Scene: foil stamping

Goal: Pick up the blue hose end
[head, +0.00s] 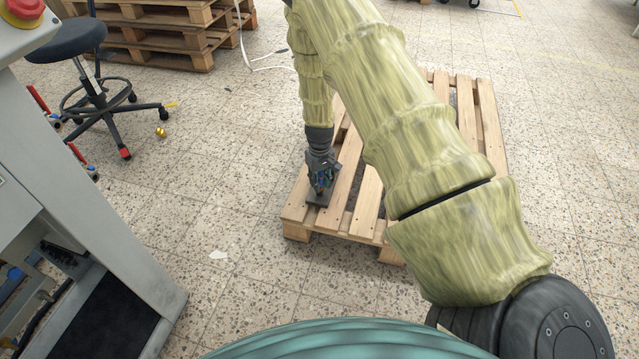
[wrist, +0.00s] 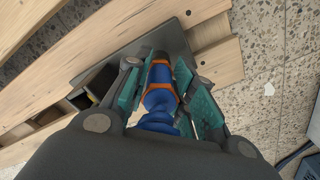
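The blue hose end (wrist: 158,98), with orange bands, lies between the fingers of my gripper (wrist: 166,88) in the wrist view, its dark tip pointing toward the top. The teal finger pads stand on both sides of it. A narrow gap shows on the left, and the right pads are very close; contact there is unclear. My gripper looks open around it. In the head view my gripper (head: 322,188) points down at the pallet's left front corner, with only a bit of blue visible among the fingers. A dark flat plate (wrist: 172,42) lies under the hose end on the pallet.
The wooden pallet (head: 365,215) stands on the speckled floor with bare slats to the right. A grey machine cabinet (head: 95,235) is at left. A black stool (head: 70,38) and stacked pallets (head: 165,35) stand farther back. A white cable (head: 262,62) lies behind the pallet.

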